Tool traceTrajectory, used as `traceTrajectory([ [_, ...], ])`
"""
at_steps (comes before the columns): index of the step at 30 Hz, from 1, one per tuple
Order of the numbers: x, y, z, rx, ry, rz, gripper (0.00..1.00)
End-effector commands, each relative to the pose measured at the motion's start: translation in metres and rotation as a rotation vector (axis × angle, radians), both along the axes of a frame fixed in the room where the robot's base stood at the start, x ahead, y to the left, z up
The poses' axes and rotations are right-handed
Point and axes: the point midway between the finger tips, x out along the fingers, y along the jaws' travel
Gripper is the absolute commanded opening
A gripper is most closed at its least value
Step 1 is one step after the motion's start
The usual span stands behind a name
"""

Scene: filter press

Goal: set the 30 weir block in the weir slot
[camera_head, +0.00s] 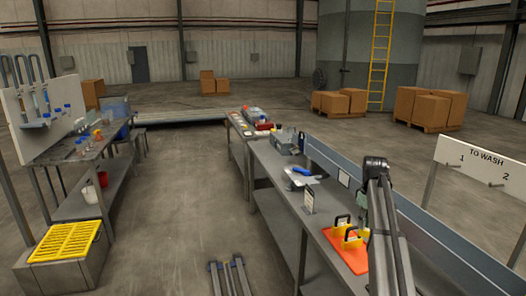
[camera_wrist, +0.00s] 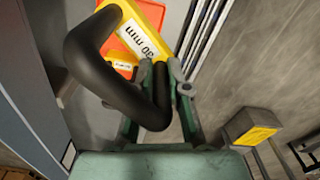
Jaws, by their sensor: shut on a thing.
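The 30 weir block (camera_wrist: 135,28) is yellow with a white "30 mm" label and a thick black handle. My gripper (camera_wrist: 160,88) is shut on the handle in the wrist view, with the block beyond the fingers. An orange tray (camera_head: 345,258) lies on the right-hand bench, and part of it shows behind the block in the wrist view (camera_wrist: 113,44). Yellow blocks with black handles (camera_head: 341,226) show at the tray, partly behind my arm. I cannot tell whether the held block touches the tray. I cannot make out the weir slot.
A small standing sign (camera_head: 310,199), a blue-handled tool (camera_head: 301,171) and grey equipment (camera_head: 284,142) stand further along the bench. A long blue-grey channel wall (camera_head: 420,225) runs along its right side. A "TO WASH" board (camera_head: 485,165) stands at right.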

Motion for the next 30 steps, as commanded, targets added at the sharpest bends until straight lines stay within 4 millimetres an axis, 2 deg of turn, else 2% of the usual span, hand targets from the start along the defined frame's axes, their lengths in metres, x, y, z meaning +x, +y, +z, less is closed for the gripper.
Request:
traceTrajectory([
  [1, -0.019, 0.013, -0.01, 0.001, 0.0, -0.073, 0.0],
  [5, -0.053, 0.045, -0.032, 0.001, 0.001, -0.282, 0.0],
  [12, -0.136, 0.121, -0.08, -0.001, 0.001, -0.597, 0.0],
  [18, -0.189, 0.17, -0.108, -0.001, 0.001, -0.621, 0.0],
  [21, -0.203, 0.187, -0.117, 0.0, 0.0, -0.59, 0.0],
  [24, -0.203, 0.197, -0.119, -0.001, 0.0, -0.57, 0.0],
  [30, -0.201, 0.202, -0.12, -0.001, 0.0, -0.56, 0.0],
])
